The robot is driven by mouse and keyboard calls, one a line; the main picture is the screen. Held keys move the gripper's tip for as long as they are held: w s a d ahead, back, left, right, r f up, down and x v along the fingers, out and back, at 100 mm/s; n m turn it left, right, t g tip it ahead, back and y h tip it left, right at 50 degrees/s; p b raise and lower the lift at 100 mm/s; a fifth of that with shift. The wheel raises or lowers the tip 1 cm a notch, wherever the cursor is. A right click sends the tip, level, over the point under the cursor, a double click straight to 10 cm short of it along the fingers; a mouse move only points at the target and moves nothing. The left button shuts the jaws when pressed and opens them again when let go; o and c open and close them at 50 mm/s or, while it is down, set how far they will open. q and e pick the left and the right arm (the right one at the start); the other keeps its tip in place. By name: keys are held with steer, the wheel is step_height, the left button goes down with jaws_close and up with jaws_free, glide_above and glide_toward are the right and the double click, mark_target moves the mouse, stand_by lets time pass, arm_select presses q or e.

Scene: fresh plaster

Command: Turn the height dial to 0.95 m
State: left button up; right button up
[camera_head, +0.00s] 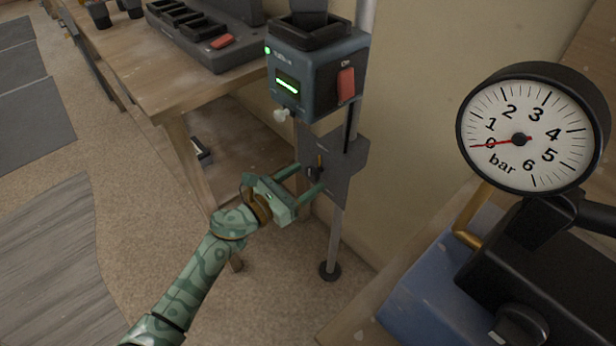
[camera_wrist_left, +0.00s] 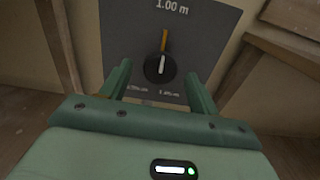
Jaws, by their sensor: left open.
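The height dial is a round black knob (camera_wrist_left: 160,68) with a white bar across it, on a dark grey plate (camera_wrist_left: 210,35). An orange mark above the knob points up towards the printed "1.00 m". Two smaller labels below the knob are too blurred to read surely. In the head view the plate (camera_head: 347,172) is fixed on a thin upright pole, and the knob (camera_head: 313,173) shows small. My left gripper (camera_head: 310,178) is open, its green fingers reaching to either side of the knob. I cannot tell whether they touch it. My right gripper is out of view.
A blue-grey laser box (camera_head: 318,75) with a lit green display and red switch is on the pole above the plate. A wooden workbench (camera_head: 150,85) stands behind left. A pressure gauge (camera_head: 522,135) is near at the right. Floor at left is mostly clear.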

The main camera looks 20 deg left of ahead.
arm_select(q)
steer(key=shift+x, duration=0.95)
steer(key=shift+s, duration=0.1)
steer(key=c, duration=1)
